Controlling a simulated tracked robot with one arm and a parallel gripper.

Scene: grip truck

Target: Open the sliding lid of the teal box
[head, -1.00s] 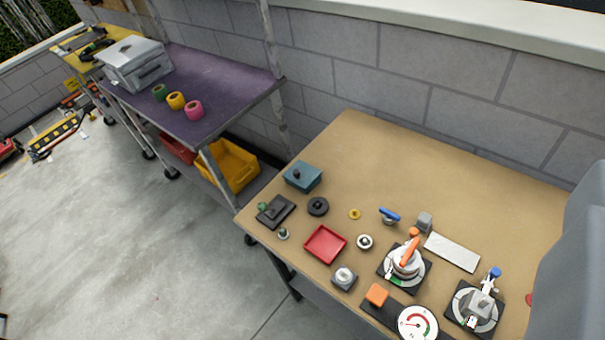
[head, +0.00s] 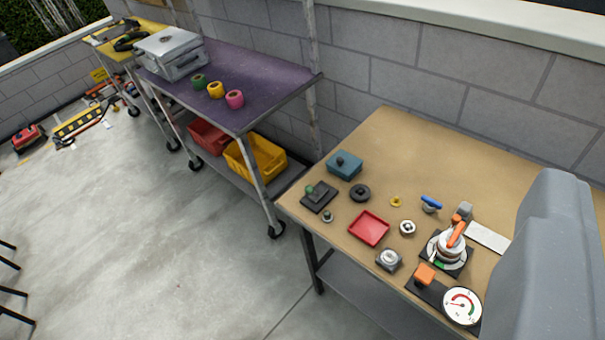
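The teal box (head: 345,167) stands near the far left corner of the tan workbench (head: 425,150). It is small, with a dark round knob (head: 340,160) on its top. The lid looks shut, though the box is too small in view to make out the lid's edges. A large grey shape at the right edge is part of my own arm. My gripper does not show, so nothing is seen of its fingers or of anything in them.
Near the box are a black ring (head: 359,193), a black block with a green knob (head: 319,196) and a red tray (head: 369,228). A gauge (head: 462,306) and an orange-handled valve (head: 450,247) stand nearer. A purple-topped cart (head: 250,75) is at left; the concrete floor (head: 130,240) is open.

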